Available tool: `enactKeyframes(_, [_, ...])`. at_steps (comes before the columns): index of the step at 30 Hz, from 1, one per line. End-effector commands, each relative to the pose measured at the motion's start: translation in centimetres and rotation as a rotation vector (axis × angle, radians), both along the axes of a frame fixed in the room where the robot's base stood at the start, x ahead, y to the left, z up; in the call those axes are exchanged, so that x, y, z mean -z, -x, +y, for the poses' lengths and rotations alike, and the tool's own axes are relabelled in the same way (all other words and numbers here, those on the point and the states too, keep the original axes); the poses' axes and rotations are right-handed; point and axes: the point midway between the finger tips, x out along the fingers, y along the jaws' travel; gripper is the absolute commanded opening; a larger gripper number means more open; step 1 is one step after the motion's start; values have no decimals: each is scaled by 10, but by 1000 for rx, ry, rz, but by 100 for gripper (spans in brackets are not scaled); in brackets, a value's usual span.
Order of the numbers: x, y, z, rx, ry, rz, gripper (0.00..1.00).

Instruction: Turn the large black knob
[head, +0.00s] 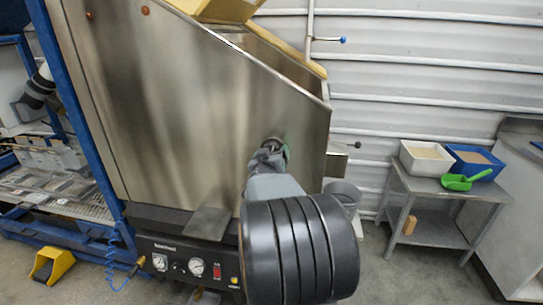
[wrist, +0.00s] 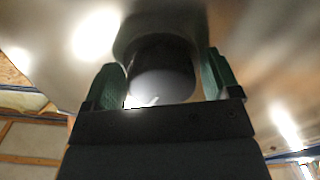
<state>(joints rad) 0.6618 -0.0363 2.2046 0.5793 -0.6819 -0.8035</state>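The large black knob (wrist: 160,68) sticks out from the steel hopper wall in the wrist view, with a pale, shiny front face. My gripper (wrist: 165,82) has its two green-padded fingers spread, one on each side of the knob. The left finger is close to the knob's edge; a small gap shows beside the right one. I cannot tell whether either finger touches it. In the head view my gripper (head: 270,152) is at the right part of the hopper's steel side (head: 190,110), and my arm and gripper hide the knob.
Below the hopper is a black control panel (head: 185,264) with gauges. A grey bucket (head: 343,193) stands right of my arm. A small metal table (head: 432,187) at right holds a white bin (head: 426,158), a blue bin (head: 474,160) and a green scoop (head: 465,181). A yellow pedal (head: 52,265) lies on the floor.

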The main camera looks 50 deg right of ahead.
Motion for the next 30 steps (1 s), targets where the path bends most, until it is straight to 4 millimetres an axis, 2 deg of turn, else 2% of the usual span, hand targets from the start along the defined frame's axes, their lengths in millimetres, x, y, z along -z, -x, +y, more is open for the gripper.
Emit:
enactKeyframes(1, [0,0,0,0,0,0,77])
enactKeyframes(13, [0,0,0,0,0,0,41])
enactKeyframes(22, [1,0,0,0,-28,-49,41])
enactKeyframes(30, [3,-1,1,0,-133,-220,41])
